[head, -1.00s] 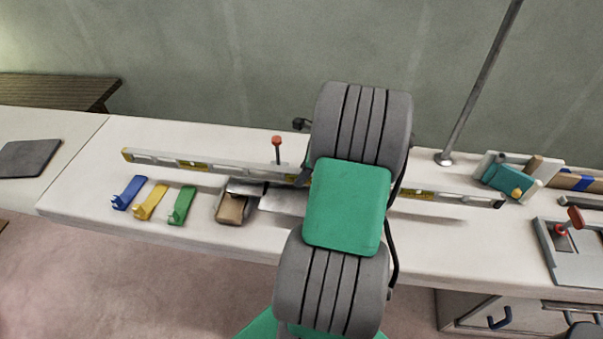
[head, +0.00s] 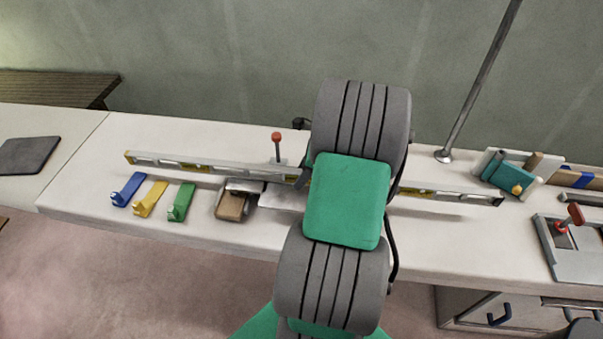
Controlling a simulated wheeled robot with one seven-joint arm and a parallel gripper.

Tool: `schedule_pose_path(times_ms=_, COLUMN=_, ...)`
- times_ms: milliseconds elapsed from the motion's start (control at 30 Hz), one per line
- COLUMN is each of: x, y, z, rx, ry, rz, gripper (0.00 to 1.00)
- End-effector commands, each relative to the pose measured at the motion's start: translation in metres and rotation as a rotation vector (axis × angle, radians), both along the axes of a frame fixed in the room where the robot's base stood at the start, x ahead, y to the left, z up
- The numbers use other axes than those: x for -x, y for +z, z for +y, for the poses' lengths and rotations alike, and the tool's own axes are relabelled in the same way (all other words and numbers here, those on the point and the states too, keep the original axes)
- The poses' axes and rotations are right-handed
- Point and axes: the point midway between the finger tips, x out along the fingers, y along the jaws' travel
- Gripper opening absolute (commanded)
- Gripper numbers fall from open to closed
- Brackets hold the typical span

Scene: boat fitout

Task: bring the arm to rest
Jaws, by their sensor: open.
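My arm stands over the middle of the bench, its grey ribbed links and green cover filling the centre of the head view. My gripper (head: 303,175) is mostly hidden behind the arm; only a small dark part shows at the arm's left edge, in front of a long spirit level (head: 215,167). The level runs along the bench on both sides of the arm, with a shadow below it. Its middle is hidden, so I cannot tell whether the gripper touches it.
On the white bench (head: 90,190) lie blue (head: 128,190), yellow (head: 151,199) and green (head: 181,202) clamp-like pieces and a brown block (head: 231,205). A red-topped post (head: 277,146) stands behind the level. A slanted metal pole (head: 480,85) and a teal piece (head: 508,176) are at right.

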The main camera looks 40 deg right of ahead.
Motion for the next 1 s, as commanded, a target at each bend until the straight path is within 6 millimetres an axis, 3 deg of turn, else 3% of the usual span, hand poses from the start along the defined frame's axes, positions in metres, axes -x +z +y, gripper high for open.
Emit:
schedule_pose_path(times_ms=133, x=0.004, y=0.014, z=-0.005, rx=0.003, ry=-0.003, rz=-0.003, gripper=0.48)
schedule_pose_path(times_ms=400, x=0.020, y=0.064, z=-0.017, rx=0.004, ry=-0.002, rz=-0.004, gripper=0.48)
schedule_pose_path(times_ms=600, x=0.023, y=0.074, z=-0.019, rx=0.003, ry=0.001, rz=-0.002, gripper=0.48)
schedule_pose_path(times_ms=667, x=0.018, y=0.078, z=-0.011, rx=0.025, ry=0.052, rz=-0.008, gripper=0.48)
schedule_pose_path(times_ms=767, x=0.001, y=0.091, z=0.027, rx=0.119, ry=0.291, rz=-0.034, gripper=0.48)
schedule_pose_path(times_ms=900, x=-0.016, y=0.117, z=0.117, rx=0.336, ry=0.870, rz=-0.104, gripper=0.48)
schedule_pose_path(times_ms=1000, x=-0.007, y=0.131, z=0.181, rx=0.500, ry=1.337, rz=-0.163, gripper=0.48)
